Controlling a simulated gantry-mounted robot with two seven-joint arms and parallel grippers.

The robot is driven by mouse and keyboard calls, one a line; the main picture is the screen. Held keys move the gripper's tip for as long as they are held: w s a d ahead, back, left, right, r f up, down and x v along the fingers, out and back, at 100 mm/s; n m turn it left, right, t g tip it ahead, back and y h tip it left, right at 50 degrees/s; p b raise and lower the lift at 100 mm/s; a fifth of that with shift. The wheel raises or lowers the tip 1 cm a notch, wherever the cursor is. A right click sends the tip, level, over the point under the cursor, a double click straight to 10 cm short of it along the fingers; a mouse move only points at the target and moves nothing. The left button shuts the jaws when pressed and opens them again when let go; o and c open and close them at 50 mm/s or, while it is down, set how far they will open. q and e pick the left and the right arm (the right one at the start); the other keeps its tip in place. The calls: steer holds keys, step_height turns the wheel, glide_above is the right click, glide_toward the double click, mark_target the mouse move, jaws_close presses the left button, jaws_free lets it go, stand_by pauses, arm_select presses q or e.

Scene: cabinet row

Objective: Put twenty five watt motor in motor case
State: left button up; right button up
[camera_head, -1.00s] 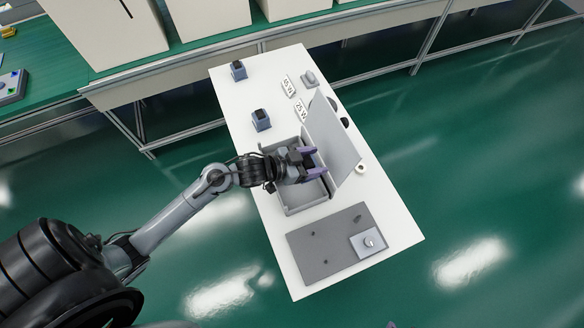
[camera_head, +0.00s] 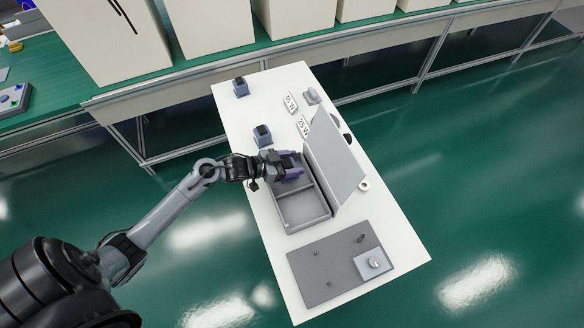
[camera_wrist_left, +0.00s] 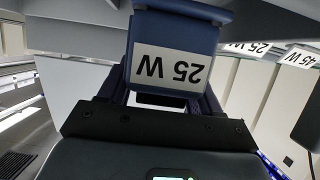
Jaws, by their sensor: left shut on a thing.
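The motor case is an open light-grey box (camera_head: 303,208) with inner dividers, its lid (camera_head: 334,165) standing up on the right. My left gripper (camera_head: 288,168) is over the far part of the case in the head view. In the left wrist view, it is shut on a blue motor (camera_wrist_left: 178,28) with a white label (camera_wrist_left: 170,69) reading "25 W", upside down. The motor is mostly hidden in the head view, and I cannot tell whether it touches the case. My right gripper is not in view.
Two blue-grey motors stand on the white table, one near the case (camera_head: 263,135) and one at the far corner (camera_head: 240,87). "45 W" (camera_head: 290,102) and "25 W" (camera_head: 303,126) signs lie beyond the case. A dark grey plate (camera_head: 325,277) lies at the near end.

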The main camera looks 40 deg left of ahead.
arm_select(q)
step_height(320, 180, down, 3)
steer(key=shift+b, duration=0.3)
steer(key=shift+f, duration=0.15)
steer(key=o, duration=1.2)
